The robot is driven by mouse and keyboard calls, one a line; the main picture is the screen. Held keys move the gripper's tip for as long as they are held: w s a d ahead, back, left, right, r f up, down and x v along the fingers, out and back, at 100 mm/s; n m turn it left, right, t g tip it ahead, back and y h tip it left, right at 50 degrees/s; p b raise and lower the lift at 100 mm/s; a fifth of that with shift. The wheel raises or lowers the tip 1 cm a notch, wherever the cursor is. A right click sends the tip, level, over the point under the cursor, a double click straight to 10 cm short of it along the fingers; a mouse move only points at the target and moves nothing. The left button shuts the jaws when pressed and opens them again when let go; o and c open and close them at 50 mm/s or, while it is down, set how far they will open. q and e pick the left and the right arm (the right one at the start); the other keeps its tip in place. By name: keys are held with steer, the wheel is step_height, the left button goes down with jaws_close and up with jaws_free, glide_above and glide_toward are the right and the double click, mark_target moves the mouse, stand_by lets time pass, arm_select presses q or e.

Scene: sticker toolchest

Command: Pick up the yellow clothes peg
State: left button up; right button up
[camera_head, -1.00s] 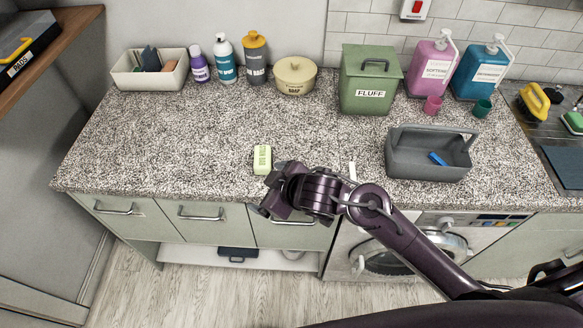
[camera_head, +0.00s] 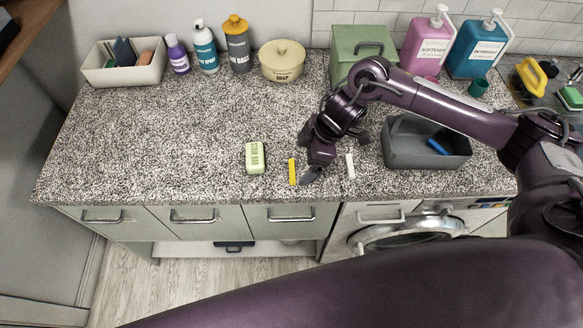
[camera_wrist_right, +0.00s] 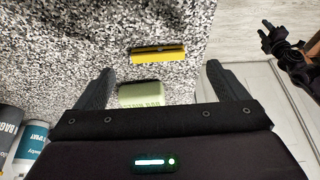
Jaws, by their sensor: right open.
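The yellow clothes peg (camera_head: 292,171) lies on the speckled worktop near its front edge, to the right of the pale green stain bar (camera_head: 255,158). My right gripper (camera_head: 306,158) is open and empty, just right of the peg and close to it. In the right wrist view the peg (camera_wrist_right: 158,53) lies beyond the fingertips, toward the top, with the bar (camera_wrist_right: 145,93) showing between the open fingers (camera_wrist_right: 160,78). A dark arm part at the upper right of that view may be my left gripper (camera_wrist_right: 278,42); its jaws are unclear.
A white strip (camera_head: 350,165) lies right of my right gripper. A grey caddy (camera_head: 400,155) holding a blue item stands farther right. A cream pot (camera_head: 282,62), several bottles and a green box (camera_head: 345,58) line the back.

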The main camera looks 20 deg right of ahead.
mark_target(293, 170)
steer(key=p+x, duration=0.1)
steer(key=x, duration=0.3)
steer(key=shift+w+r, duration=0.1)
steer(key=shift+w, duration=0.05)
steer(key=shift+a+f+p, duration=0.15)
steer(key=shift+f+p, duration=0.15)
steer(key=shift+f, duration=0.2)
arm_select(q)
steer(key=shift+w+r, duration=0.25)
steer(key=shift+r, duration=0.3)
steer(key=shift+w+r, duration=0.2)
steer(key=shift+r, duration=0.3)
arm_select(e)
steer(key=c, duration=1)
